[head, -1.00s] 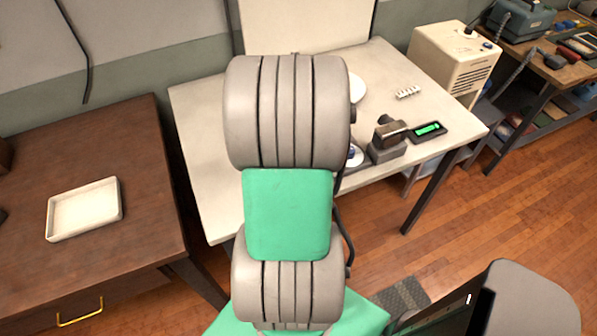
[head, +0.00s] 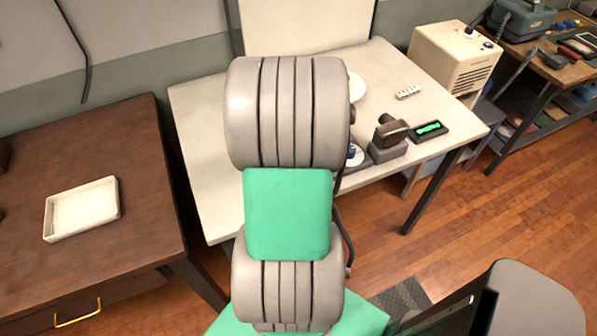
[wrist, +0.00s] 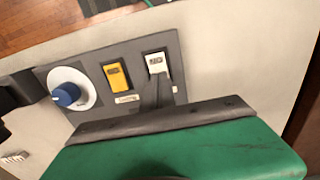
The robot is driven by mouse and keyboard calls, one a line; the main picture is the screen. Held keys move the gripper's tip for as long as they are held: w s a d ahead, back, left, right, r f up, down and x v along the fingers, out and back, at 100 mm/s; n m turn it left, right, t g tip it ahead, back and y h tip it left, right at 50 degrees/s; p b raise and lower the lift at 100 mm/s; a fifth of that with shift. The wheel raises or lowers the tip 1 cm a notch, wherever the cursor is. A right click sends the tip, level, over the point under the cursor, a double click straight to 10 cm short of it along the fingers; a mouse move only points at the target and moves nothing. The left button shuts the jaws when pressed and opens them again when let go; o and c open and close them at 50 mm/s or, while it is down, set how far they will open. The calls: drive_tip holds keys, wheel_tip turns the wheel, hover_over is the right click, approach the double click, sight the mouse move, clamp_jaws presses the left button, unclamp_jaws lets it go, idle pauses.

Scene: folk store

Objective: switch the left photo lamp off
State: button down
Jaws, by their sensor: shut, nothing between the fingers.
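A dark grey switch panel (wrist: 83,112) lies on the pale table in the wrist view. It carries a blue knob on a white dial (wrist: 67,95), a yellow rocker switch (wrist: 116,76) and a white rocker switch (wrist: 156,64). Small labels there are too blurred to read. My gripper (wrist: 161,92) is shut and empty, its narrow dark tips just below the white switch; I cannot tell whether they touch it. In the head view my arm covers most of the panel and the gripper. I cannot make out either photo lamp.
On the pale table (head: 205,190) stand a grey device (head: 388,140), a green-lit display (head: 430,130), a white strip (head: 409,92) and an upright pale backdrop (head: 300,25). A cream box (head: 455,58) stands at right. A brown desk with a white tray (head: 82,208) is at left.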

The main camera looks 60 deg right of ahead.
drive_tip(key=shift+f, duration=0.15)
drive_tip(key=shift+r+p, duration=2.55)
drive_tip(key=shift+r, duration=0.95)
